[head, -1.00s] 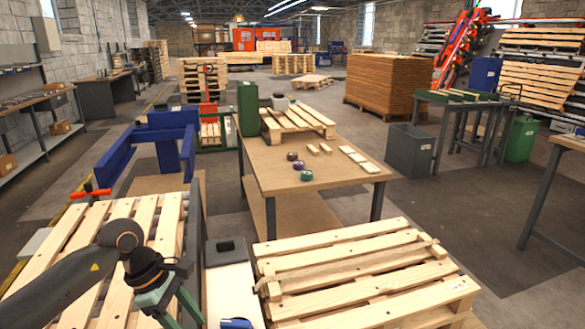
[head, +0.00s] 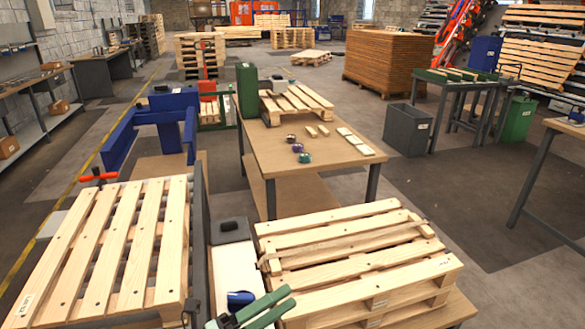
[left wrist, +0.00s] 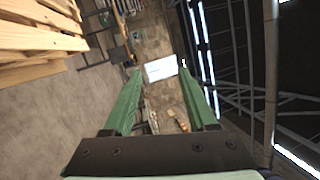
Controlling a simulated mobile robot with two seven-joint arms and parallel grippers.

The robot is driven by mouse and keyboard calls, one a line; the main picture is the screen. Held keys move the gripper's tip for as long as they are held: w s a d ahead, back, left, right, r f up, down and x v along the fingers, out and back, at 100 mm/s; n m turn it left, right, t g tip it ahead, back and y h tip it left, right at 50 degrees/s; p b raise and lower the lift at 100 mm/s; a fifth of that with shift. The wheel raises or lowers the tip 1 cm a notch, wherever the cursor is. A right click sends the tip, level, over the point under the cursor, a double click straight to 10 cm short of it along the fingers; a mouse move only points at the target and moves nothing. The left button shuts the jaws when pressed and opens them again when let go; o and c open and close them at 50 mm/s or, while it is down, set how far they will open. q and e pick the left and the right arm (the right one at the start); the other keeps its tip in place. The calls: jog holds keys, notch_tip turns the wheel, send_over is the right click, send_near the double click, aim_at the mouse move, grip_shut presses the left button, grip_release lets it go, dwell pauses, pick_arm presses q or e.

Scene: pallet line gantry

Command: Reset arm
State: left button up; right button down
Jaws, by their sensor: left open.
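My left gripper (head: 284,300) shows at the bottom middle of the head view. Its two green fingers are apart and point to the upper right, in front of the near right pallet (head: 345,235). In the left wrist view, its fingers (left wrist: 160,76) stand spread with nothing between them. That view looks sideways across the hall, with walls and roof beams behind the fingers. Most of my left arm is out of the head view. My right gripper is not in view.
A slatted pallet (head: 125,235) lies at left. A narrow pale bench (head: 233,270) between the pallets bears a blue object (head: 240,299). Beyond stands a wooden table (head: 290,165) with small round items and blocks.

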pick_arm(q)
jog(key=a+f+n+t+y+p, duration=0.2)
jog(key=a+f+n+t+y, duration=0.4)
jog(key=n, duration=0.7)
jog(key=s+a+f+n+g+y+p, duration=0.1)
jog(key=s+a+f+n+g+y, duration=0.2)
jog(key=s+f+n, duration=0.5)
jog(key=s+a+f+n+g+y+p, duration=0.1)
jog(key=s+a+f+n+g+y, duration=0.2)
jog(key=s+a+f+n+y, duration=0.2)
jog(key=s+f+n+y, duration=0.2)
jog(key=s+f+n, duration=0.1)
jog(key=shift+a+f+n+g, duration=0.15)
jog(key=shift+f+n+g, duration=0.15)
jog(key=shift+g, duration=0.1)
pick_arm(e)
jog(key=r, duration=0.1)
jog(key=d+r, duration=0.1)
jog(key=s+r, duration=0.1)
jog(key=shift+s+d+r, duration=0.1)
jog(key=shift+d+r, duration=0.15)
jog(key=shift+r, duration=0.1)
